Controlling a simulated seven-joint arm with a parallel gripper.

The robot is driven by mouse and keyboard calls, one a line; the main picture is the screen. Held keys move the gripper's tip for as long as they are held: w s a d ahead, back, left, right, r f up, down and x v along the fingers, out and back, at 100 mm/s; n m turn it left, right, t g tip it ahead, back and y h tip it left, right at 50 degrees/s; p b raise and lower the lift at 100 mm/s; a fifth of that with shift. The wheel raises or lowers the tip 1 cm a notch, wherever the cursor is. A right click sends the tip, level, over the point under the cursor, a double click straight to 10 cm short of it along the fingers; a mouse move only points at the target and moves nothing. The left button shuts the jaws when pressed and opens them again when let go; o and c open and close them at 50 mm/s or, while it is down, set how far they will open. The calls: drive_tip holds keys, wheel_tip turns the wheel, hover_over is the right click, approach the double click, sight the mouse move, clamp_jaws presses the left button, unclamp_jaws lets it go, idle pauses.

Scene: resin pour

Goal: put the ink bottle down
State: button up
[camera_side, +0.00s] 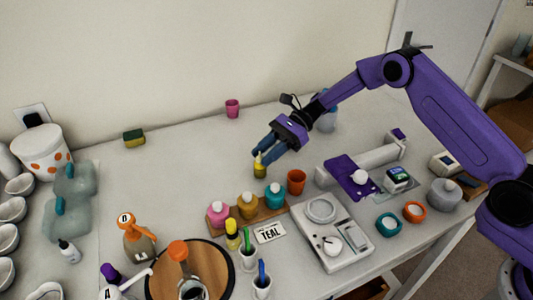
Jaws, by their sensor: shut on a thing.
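My gripper (265,155), with dark blue fingers, is over the back middle of the white table. It is shut on a small yellow ink bottle (260,170), which shows just below the fingertips. The fingers hide part of the bottle, and I cannot tell whether its base touches the table. A wooden rack (268,214) stands in front of it, with a pink bottle (219,211), a mustard bottle (247,204) and a teal bottle (275,195). A card reading TEAL (269,233) is in front of the rack.
An orange cup (296,182) stands right of the rack, near a white scale (332,240). A round wooden board (218,272) with bottles is at the front. A pink cup (232,108) and a sponge (134,138) are at the back.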

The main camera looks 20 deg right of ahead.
drive_tip(key=shift+f, duration=0.25)
drive_tip(key=shift+f, duration=0.1)
drive_tip(key=o, duration=1)
drive_tip(key=shift+o, duration=0.2)
